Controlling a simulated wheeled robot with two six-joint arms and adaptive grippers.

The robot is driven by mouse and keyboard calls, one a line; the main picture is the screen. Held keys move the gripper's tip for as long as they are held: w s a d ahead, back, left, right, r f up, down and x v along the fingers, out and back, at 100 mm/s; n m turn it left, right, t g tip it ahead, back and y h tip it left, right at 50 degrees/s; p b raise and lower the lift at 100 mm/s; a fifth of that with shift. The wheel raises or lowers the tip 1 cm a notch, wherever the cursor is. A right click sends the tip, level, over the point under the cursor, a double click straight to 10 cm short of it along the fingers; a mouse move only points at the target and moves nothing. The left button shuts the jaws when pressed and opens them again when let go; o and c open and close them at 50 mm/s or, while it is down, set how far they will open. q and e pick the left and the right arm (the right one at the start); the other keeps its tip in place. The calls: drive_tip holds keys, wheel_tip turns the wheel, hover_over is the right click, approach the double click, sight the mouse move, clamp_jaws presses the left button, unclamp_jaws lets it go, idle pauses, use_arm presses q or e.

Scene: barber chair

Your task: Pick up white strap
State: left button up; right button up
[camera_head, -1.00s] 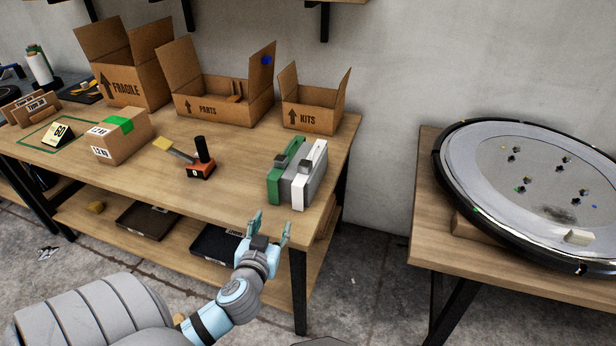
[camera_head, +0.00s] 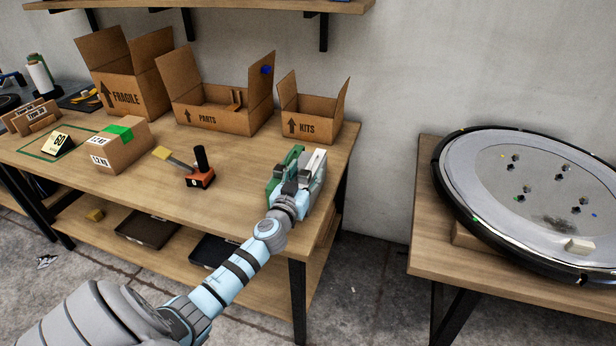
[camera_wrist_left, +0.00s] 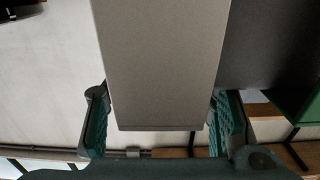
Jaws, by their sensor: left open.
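The white strap (camera_head: 317,163) looks like an upright white block. It stands at the right end of the workbench, right beside a similar green block (camera_head: 276,178). My left gripper (camera_head: 297,186) is at the front of this pair and hides part of both. In the left wrist view, a pale block, apparently the white strap (camera_wrist_left: 160,60), fills the space between the two teal fingers of my left gripper (camera_wrist_left: 160,125). The fingers are open on either side of it, and I cannot tell if they touch it. A green surface (camera_wrist_left: 307,130) shows at the right. My right gripper is out of view.
Open cardboard boxes, including the KITS box (camera_head: 310,127), stand along the back of the workbench (camera_head: 235,200). An orange and black tool (camera_head: 199,178) and a closed carton (camera_head: 120,150) stand to the left. A second table (camera_head: 425,225) holds a large round disc (camera_head: 470,185).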

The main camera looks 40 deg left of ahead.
use_arm(q)
clamp_jaws()
drive_tip(key=shift+r, duration=0.1)
